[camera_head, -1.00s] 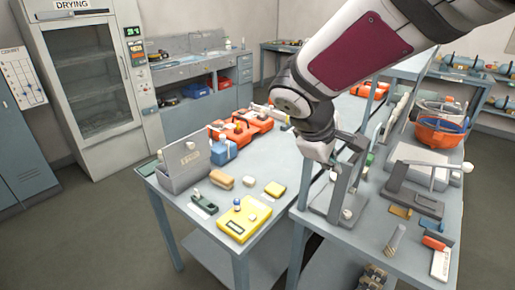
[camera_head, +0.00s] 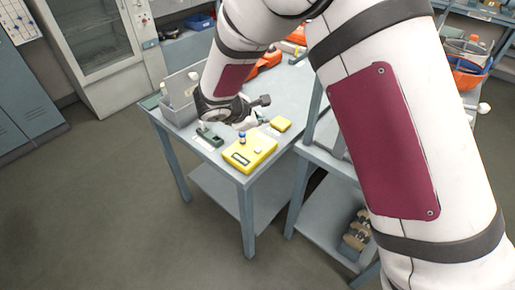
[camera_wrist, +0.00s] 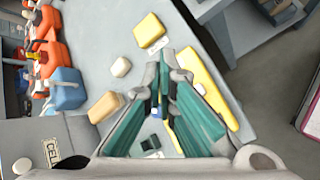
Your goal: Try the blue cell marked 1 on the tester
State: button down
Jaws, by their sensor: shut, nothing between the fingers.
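The yellow tester (camera_head: 250,156) lies on the near end of the table; it also shows in the wrist view (camera_wrist: 205,85), partly behind my fingers. A small blue piece (camera_head: 242,137) stands at the tester's far-left corner; I cannot read a mark on it or tell whether it is the cell. My gripper (camera_head: 248,123) is just above and behind the tester, partly hidden by my wrist. In the wrist view its teal-padded fingers (camera_wrist: 160,95) are shut and empty. A dark green holder (camera_head: 209,136) sits left of the tester.
A grey box lettered CELL (camera_wrist: 48,140) stands left of my gripper. The wrist view shows a tan block (camera_wrist: 105,107), a blue bottle (camera_wrist: 67,90) and orange cases (camera_wrist: 48,58). A gap separates this table from the right bench.

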jog(key=b, duration=0.3)
send_over(259, 150)
notch_tip(259, 150, down, 8)
jog(key=shift+w+r, duration=0.1)
jog(key=shift+r, duration=0.15)
jog(key=shift+f+b, duration=0.45)
jog(key=shift+f, duration=0.2)
dwell(0.9)
jog(key=shift+f+b, duration=0.4)
jog(key=shift+f+b, duration=0.45)
jog(key=shift+f, duration=0.05)
dwell(0.7)
dwell(0.4)
jog(key=shift+r+p, duration=0.4)
jog(key=shift+r, duration=0.65)
